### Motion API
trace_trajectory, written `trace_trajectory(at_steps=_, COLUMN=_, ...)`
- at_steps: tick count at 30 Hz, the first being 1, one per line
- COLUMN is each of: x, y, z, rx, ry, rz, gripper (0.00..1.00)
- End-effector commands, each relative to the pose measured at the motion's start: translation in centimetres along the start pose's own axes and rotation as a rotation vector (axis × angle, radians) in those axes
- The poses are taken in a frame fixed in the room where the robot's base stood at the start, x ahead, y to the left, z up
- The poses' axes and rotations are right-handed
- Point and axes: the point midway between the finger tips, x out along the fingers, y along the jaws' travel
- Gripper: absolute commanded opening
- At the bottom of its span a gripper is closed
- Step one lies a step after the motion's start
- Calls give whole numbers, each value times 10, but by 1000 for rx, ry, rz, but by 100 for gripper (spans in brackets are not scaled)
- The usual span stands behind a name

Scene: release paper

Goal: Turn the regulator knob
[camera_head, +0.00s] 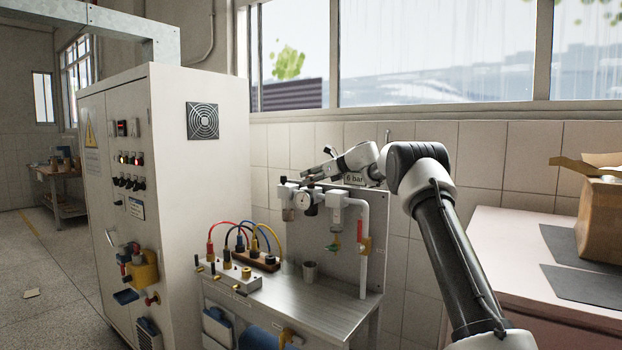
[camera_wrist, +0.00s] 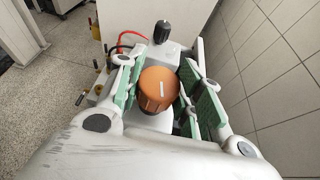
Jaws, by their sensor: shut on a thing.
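The regulator knob (camera_wrist: 158,86) is orange with a white line on its top, and in the wrist view it sits between my gripper's green finger pads. The line runs nearly up and down in that view. My gripper (camera_head: 314,174) reaches over the top of the bench panel and is shut on the knob. In the head view the knob cannot be made out. A round gauge (camera_head: 303,201) shows just below the gripper. A smaller black knob (camera_wrist: 162,31) stands beyond the orange one in the wrist view.
A metal bench (camera_head: 335,305) carries the panel, a cup (camera_head: 309,270) and colored cables in sockets. A tall white cabinet (camera_head: 208,170) stands to the left. A pale table (camera_head: 500,235) with a cardboard box (camera_head: 603,220) is at right.

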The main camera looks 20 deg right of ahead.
Motion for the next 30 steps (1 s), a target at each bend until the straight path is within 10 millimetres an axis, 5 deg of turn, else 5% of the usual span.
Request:
trace_trajectory(at_steps=18, x=0, y=1, z=1, rx=50, ry=-4, rz=-117, gripper=12)
trace_trajectory(at_steps=19, x=0, y=1, z=1, rx=49, ry=-4, rz=-117, gripper=38)
trace_trajectory(at_steps=22, x=0, y=1, z=1, rx=49, ry=-4, rz=-117, gripper=56)
trace_trajectory(at_steps=30, x=0, y=0, z=0, rx=50, ry=-3, rz=-117, gripper=57)
